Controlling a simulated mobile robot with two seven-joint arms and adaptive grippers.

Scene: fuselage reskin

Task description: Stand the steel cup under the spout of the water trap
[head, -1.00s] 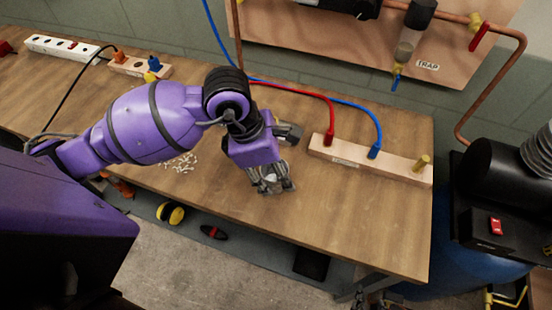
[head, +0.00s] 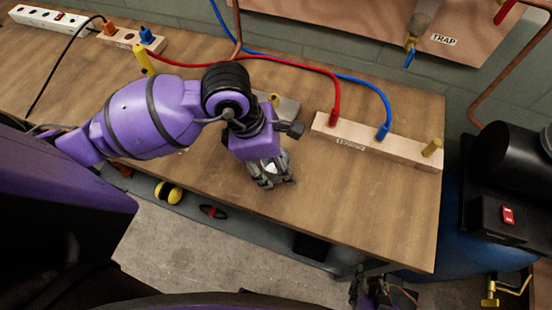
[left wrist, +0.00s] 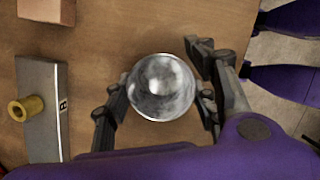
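The steel cup (left wrist: 162,87) shows as a round, shiny rim between the fingers of my left gripper in the left wrist view. The fingers flank it closely on both sides; whether they press on it is unclear. In the head view my left gripper (head: 273,178) points down over the front part of the bench and mostly hides the cup. The water trap (head: 425,18) is on the wooden wall board at upper right, its spout (head: 410,58) pointing down beside the TRAP label. My right gripper (head: 382,290) is partly visible at the bottom edge, its fingers unclear.
A wooden block (head: 375,141) with red and blue hoses and a brass peg lies on the bench right of the left gripper. A grey block with a brass fitting (left wrist: 27,108) is left of the cup. Bare bench (head: 350,200) lies to the right, ending at an edge.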

